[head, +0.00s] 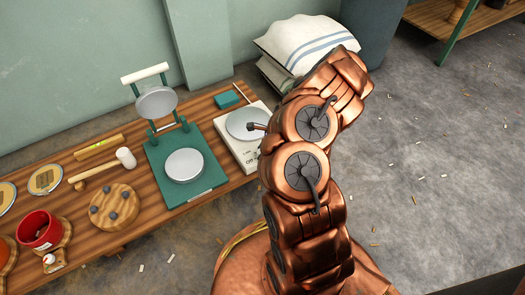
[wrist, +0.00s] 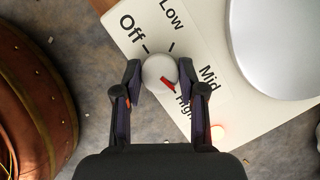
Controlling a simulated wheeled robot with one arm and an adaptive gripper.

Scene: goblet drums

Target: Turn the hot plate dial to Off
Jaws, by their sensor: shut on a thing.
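The hot plate (wrist: 215,75) is a cream-white box with a round grey heating plate, marked Off, Low, Mid and High. Its round white dial (wrist: 158,66) has a red pointer, which points down-right toward the High mark. My gripper (wrist: 159,72) is shut on the dial, one finger on each side. In the head view the hot plate (head: 236,149) stands at the right end of the wooden bench. There my arm hides the dial and gripper.
A red light (wrist: 217,132) glows on the hot plate's edge. A green press (head: 163,165) stands left of it on the bench (head: 135,185). Farther left are a mallet (head: 105,170) and a red pot (head: 38,232). White sacks (head: 290,45) lie behind my arm. The floor at right is mostly clear.

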